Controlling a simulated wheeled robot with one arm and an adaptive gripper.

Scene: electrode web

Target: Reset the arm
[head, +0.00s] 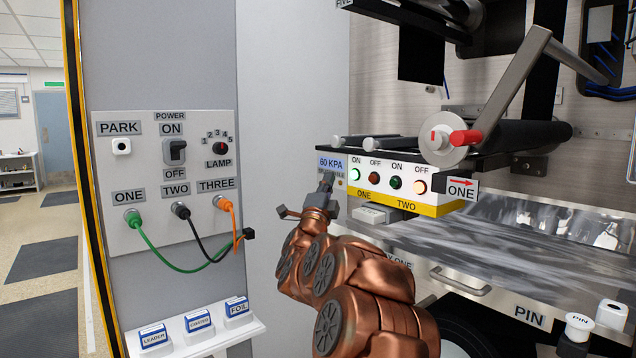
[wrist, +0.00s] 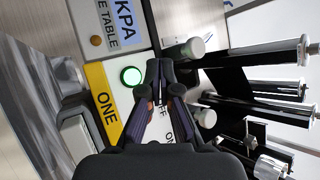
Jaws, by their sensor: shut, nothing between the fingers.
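My gripper (head: 327,181) is at the end of my copper-coloured arm, in front of the left end of the machine's button panel (head: 385,180). Its fingers are shut with nothing between them. In the wrist view the gripper (wrist: 160,66) shows with its fingertips together beside the lit green button (wrist: 131,76). The panel carries a "60 KPA" label (head: 331,163), partly hidden by the gripper in the head view. A lit green button (head: 355,174) and a bright button (head: 420,187) show there. I cannot tell whether the fingertips touch the panel.
A control panel (head: 165,235) with switch, lamp dial and green, black and orange cables is at left. Below it a shelf (head: 200,336) holds labelled blocks. A metal table (head: 470,235) lies below.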

